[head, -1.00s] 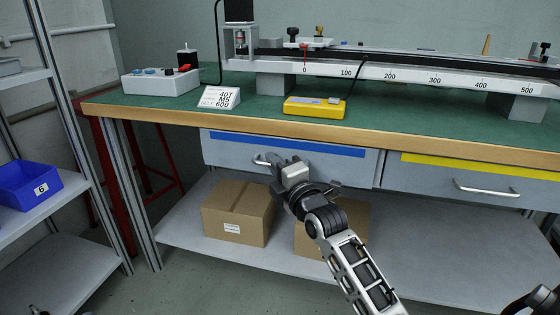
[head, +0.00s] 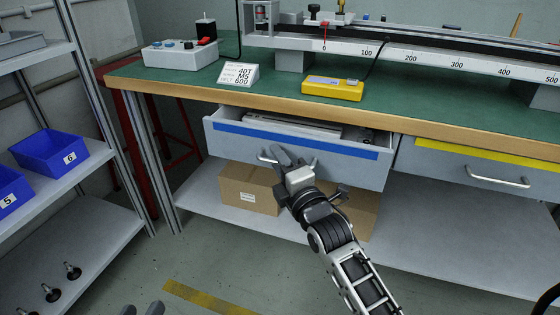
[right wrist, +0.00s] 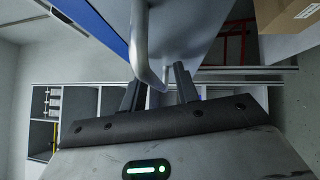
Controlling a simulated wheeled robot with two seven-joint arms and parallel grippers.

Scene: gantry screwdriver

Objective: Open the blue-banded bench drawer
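The blue-banded drawer (head: 290,139) under the bench is part-way open in the head view, and its inside shows. Its metal handle (head: 265,158) is at my right gripper (head: 293,160). In the right wrist view the handle (right wrist: 140,35) runs between the two fingers of my right gripper (right wrist: 158,85), one finger on each side of the bar. The right gripper appears shut on the handle; the exact contact is hard to see.
A closed yellow-banded drawer (head: 480,170) is to the right. Cardboard boxes (head: 245,187) stand on the shelf below. A rack with blue bins (head: 48,152) is at the left. A yellow device (head: 333,88) lies on the bench. The floor ahead is clear.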

